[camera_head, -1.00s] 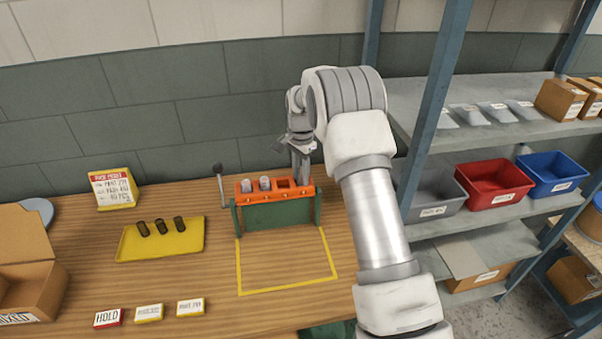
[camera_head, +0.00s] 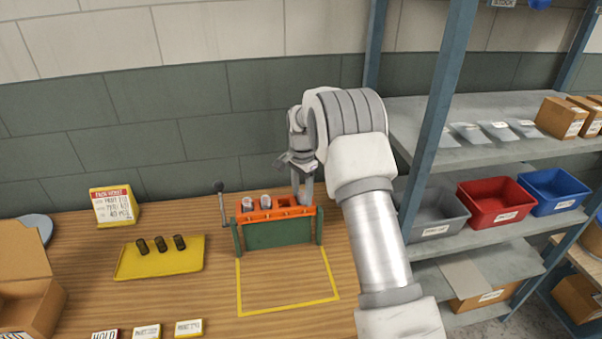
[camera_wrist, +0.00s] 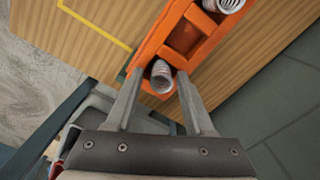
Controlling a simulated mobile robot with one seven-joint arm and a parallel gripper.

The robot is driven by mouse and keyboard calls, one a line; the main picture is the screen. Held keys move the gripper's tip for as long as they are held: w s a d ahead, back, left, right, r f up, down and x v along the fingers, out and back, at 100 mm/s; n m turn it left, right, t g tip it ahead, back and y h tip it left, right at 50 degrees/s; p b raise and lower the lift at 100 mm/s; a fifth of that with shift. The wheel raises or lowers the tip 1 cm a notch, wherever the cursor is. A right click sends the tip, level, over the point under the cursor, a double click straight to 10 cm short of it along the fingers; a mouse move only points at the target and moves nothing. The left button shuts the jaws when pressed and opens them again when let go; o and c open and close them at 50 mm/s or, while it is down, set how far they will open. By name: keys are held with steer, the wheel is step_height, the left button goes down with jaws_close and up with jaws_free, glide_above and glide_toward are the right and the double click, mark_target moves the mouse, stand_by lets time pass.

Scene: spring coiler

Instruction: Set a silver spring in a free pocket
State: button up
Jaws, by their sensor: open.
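The orange rack (camera_head: 273,216) on a green stand holds silver springs in its pockets. Two silver springs (camera_head: 247,205) (camera_head: 266,202) sit in the left pockets in the head view. An empty pocket (camera_wrist: 184,38) lies between an outer spring (camera_wrist: 228,4) and another silver spring (camera_wrist: 161,76), which stands in the end pocket in the wrist view. My gripper (camera_wrist: 158,80) is open, with its fingers on either side of that end spring. In the head view my gripper (camera_head: 302,199) is at the rack's right end and hides that pocket.
A yellow tray (camera_head: 190,259) with several dark springs lies left of the rack. A lever (camera_head: 220,192) stands at the rack's left side. A yellow outlined square (camera_head: 288,284) of bare table is in front. Shelves with grey, red (camera_head: 492,200) and blue bins stand to the right.

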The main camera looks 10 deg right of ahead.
step_height(320, 180, up, 18)
steer(key=shift+f, duration=0.25)
steer(key=shift+a, duration=0.1)
steer(key=s+b, duration=1.1)
steer(key=s, duration=0.5)
steer(key=shift+b, duration=0.35)
